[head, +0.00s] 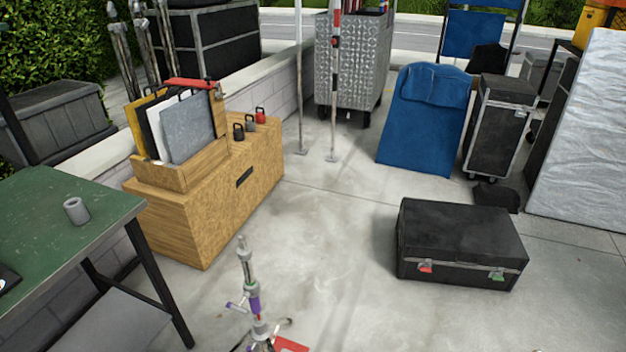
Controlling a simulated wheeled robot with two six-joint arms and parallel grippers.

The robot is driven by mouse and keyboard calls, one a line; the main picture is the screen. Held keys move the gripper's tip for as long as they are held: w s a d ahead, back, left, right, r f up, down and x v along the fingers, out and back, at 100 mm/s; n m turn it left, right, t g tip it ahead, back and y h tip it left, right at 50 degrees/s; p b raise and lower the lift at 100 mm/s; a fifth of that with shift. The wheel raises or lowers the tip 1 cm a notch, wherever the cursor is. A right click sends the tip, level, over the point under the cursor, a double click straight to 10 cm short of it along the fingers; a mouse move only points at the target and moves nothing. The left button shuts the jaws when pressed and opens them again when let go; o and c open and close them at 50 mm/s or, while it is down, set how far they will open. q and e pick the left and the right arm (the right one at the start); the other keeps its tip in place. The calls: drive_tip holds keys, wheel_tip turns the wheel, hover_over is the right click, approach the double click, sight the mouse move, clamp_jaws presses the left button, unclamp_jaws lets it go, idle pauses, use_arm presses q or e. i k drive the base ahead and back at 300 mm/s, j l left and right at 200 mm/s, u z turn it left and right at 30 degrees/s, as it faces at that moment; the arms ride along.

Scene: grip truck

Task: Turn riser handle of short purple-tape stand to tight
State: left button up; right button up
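The short purple-tape stand (247,272) rises upright at the bottom of the head view, left of centre. It is a silvery metal riser with a band of purple tape (254,304). A small handle with a purple tip (235,305) sticks out to its left, just beside the tape. Another lever (284,322) with a dark end sticks out to the right, lower down. The stand's base is cut off by the bottom edge. I cannot tell how tight any handle is. Neither of my grippers is in view.
A green table (60,225) with a grey cup stands at left. A wooden box (215,205) holding flat boards is behind it. A black case (460,240) lies on the floor at right. A red object (291,345) lies by the stand. Floor between stand and case is clear.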

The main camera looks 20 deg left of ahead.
sight(239, 308)
drive_tip(key=u, duration=1.15)
